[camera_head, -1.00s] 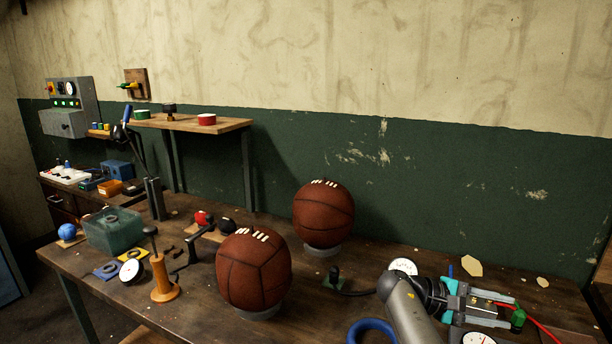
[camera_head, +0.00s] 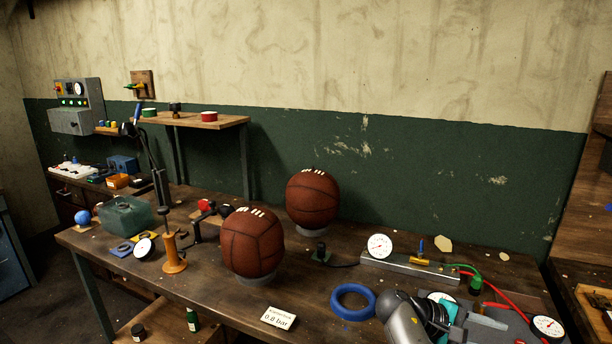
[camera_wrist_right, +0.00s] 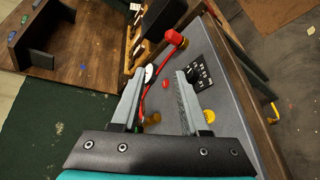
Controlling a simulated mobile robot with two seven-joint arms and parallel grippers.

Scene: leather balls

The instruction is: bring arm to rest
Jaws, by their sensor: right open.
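My right arm enters at the bottom right of the head view, with its grey link and teal gripper body low over the table's front edge. In the right wrist view my right gripper (camera_wrist_right: 160,112) is open, its two grey fingers wide apart with nothing held between them. A grey surface with a red hose (camera_wrist_right: 148,90) shows beyond and between the fingers. My left gripper is not in view. Two brown leather balls (camera_head: 252,243) (camera_head: 312,199) sit on round grey stands on the wooden workbench (camera_head: 215,303), apart from my right arm.
A blue ring (camera_head: 353,302) lies just left of my right arm. A gauge block (camera_head: 410,267) with green and red hoses stands behind it, and another gauge (camera_head: 547,327) is to the right. A pressure card (camera_head: 279,317) lies at the front edge. Several tools crowd the bench's left side.

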